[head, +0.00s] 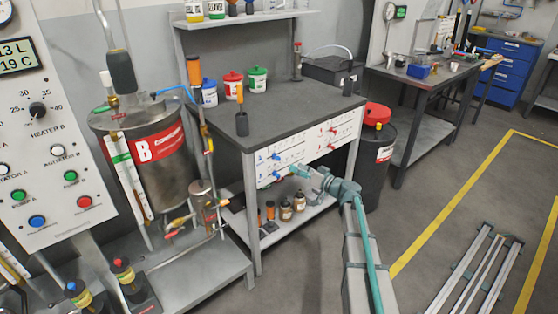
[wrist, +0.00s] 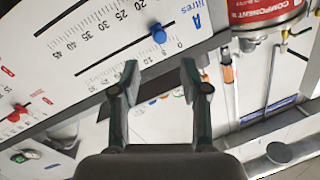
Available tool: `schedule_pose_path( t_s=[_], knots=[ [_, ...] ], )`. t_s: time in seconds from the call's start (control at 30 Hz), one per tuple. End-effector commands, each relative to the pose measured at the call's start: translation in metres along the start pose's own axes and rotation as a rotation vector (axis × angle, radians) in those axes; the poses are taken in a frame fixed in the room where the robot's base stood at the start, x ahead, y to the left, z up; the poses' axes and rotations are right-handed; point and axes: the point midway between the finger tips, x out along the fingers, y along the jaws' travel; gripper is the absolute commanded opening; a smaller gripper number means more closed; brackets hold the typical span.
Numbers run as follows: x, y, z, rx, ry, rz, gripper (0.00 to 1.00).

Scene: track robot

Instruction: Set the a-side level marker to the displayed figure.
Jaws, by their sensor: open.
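The a-side level marker is a blue knob (wrist: 158,34) on a slot beside a scale labelled A and litres, in the wrist view. It sits near the slot's right end, by the low numbers; its exact reading is too small to tell. My gripper (wrist: 160,64) is open and empty, its fingers spread below the blue knob in the picture and apart from it. In the head view my gripper (head: 322,182) is in front of the white scale panel (head: 305,150) under the bench. A display (head: 16,55) at the left edge, partly cut off, shows 13 L and 19 C.
A red marker (wrist: 14,115) sits on another scale at the left of the wrist view. A steel tank labelled B (head: 155,150) stands left of the bench (head: 270,125). Bottles (head: 286,211) stand on the lower shelf. A black drum (head: 376,160) stands right of the bench.

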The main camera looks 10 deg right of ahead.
Motion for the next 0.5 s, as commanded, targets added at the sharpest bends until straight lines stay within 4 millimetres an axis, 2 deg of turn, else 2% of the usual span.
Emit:
schedule_pose_path(
  t_s=[0.5],
  knots=[
    [0.08,0.001,0.0,0.002,-0.003,-0.002,0.45]
  ],
)
